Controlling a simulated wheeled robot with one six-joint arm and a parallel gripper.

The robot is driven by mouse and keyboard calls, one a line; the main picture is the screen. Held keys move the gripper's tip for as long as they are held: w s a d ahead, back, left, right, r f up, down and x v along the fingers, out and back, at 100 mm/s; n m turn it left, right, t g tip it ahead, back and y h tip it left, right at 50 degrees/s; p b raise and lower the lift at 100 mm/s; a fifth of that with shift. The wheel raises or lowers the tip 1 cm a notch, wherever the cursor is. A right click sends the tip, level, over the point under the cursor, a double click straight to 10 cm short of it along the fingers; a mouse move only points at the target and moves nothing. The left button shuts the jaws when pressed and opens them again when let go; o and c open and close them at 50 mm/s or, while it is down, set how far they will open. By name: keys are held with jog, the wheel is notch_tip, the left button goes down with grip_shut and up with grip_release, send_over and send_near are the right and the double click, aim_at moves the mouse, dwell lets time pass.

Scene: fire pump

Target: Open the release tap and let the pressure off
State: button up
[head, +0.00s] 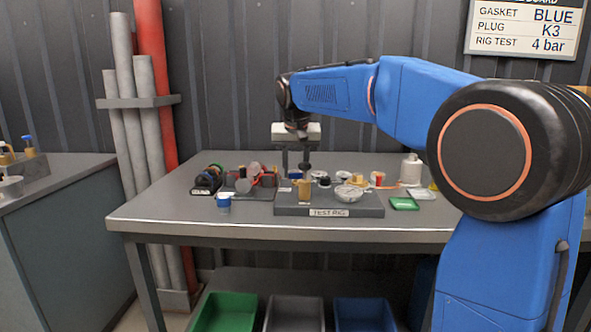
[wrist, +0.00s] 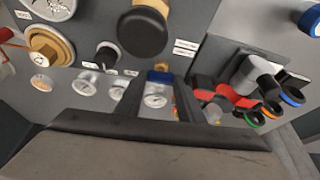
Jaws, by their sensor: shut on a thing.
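The grey test rig (head: 330,210) stands near the front of the bench, with a white gauge (head: 348,193) and brass fittings on top. My gripper (head: 295,174) reaches down from above at the rig's back left. In the wrist view its two dark fingers (wrist: 158,80) stand either side of a small blue handle (wrist: 159,76), which looks like the release tap, and are shut on it. The fingers hide its sides, and I cannot tell how far it is turned. A large black round knob (wrist: 143,32) rises close by. The gauge reading is too small to make out.
Red and black parts (head: 262,178) with coloured rings lie left of the rig.

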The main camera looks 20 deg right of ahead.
jog(key=n, duration=0.2)
jog(key=n+y, duration=0.1)
jog(key=n, duration=0.1)
jog(key=shift+d+y, duration=0.2)
jog(key=shift+y, duration=0.1)
jog(key=n, duration=0.2)
jog(key=n+y, duration=0.1)
jog(key=n, duration=0.1)
jog(key=shift+d+y, duration=0.15)
jog(key=shift+y, duration=0.15)
jog(key=n+g+y, duration=0.1)
jog(key=n, duration=0.4)
jog(key=shift+w, duration=0.15)
jog(key=shift+w+d+n+g+y, duration=0.1)
jog(key=shift+n+g+y, duration=0.25)
jog(key=shift+n, duration=0.6)
jog(key=shift+n+g+y, duration=0.15)
jog(key=shift+n+g, duration=0.4)
jog(key=shift+n, duration=0.4)
jog(key=o, duration=1.1)
jog(key=shift+c, duration=0.2)
jog(key=v, duration=1.7)
jog(key=shift+d, duration=0.15)
